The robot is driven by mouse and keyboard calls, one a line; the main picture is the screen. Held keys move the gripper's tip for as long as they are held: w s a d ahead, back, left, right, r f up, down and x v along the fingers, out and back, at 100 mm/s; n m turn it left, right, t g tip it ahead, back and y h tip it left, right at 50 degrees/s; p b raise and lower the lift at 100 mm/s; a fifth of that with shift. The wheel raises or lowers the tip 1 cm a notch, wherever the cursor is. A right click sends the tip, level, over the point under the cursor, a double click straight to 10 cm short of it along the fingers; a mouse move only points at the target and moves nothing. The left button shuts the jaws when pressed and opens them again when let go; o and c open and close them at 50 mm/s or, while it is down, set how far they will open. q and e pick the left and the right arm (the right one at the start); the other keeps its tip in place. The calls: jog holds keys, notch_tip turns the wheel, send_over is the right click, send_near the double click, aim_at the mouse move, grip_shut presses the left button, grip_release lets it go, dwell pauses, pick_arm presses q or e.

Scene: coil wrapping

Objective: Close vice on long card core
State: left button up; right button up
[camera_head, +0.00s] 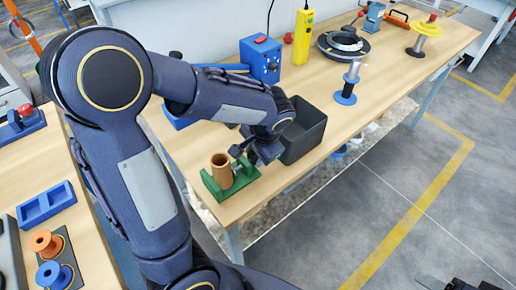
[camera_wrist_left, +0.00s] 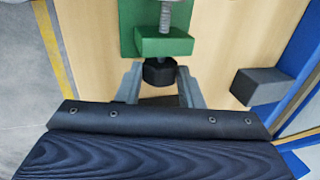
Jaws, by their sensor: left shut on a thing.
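The green vice (camera_head: 232,186) stands near the table's front edge. The brown card core (camera_head: 221,170) stands upright in it; whether the jaw touches the core is not clear. My left gripper (camera_head: 243,157) is at the right side of the vice. In the left wrist view its fingers are on either side of the black hex knob (camera_wrist_left: 160,71), shut on it. The knob sits on the screw of the vice, below the green block (camera_wrist_left: 163,43). The core does not show there. A dark part at the lower right edge, perhaps my right gripper (camera_head: 468,284), is cut off.
A dark open bin (camera_head: 305,130) stands close to the right of my left gripper. Behind are a blue box (camera_head: 261,60), a yellow controller (camera_head: 303,36), a black ring-shaped device (camera_head: 343,45) and a blue-based spool (camera_head: 347,90). The front right tabletop is mostly clear.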

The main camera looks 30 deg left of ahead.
pick_arm(q)
jog(key=shift+a+r+g+h+p, duration=0.4)
jog(key=shift+h+p, duration=0.6)
jog(key=shift+p, duration=1.15)
jog(key=shift+w+f+h+p, duration=0.15)
jog(key=shift+h+p, duration=0.15)
jog(key=shift+h, duration=0.2)
jog(key=shift+f+g, duration=0.1)
jog(key=shift+g, duration=0.2)
jog(key=shift+d+f, duration=0.1)
jog(key=shift+a+r+h+p, duration=0.2)
jog(key=shift+a+h+p, duration=0.05)
jog(key=shift+h+p, duration=0.5)
jog(key=shift+w+a+f+g+h+p, duration=0.1)
jog(key=shift+f+g+h+p, duration=0.15)
jog(key=shift+h, duration=0.35)
jog(key=shift+w+a+g+h+p, duration=0.1)
jog(key=shift+g+h, duration=0.25)
jog(key=shift+h, duration=0.2)
jog(key=o, duration=0.6)
jog(key=shift+d, duration=0.1)
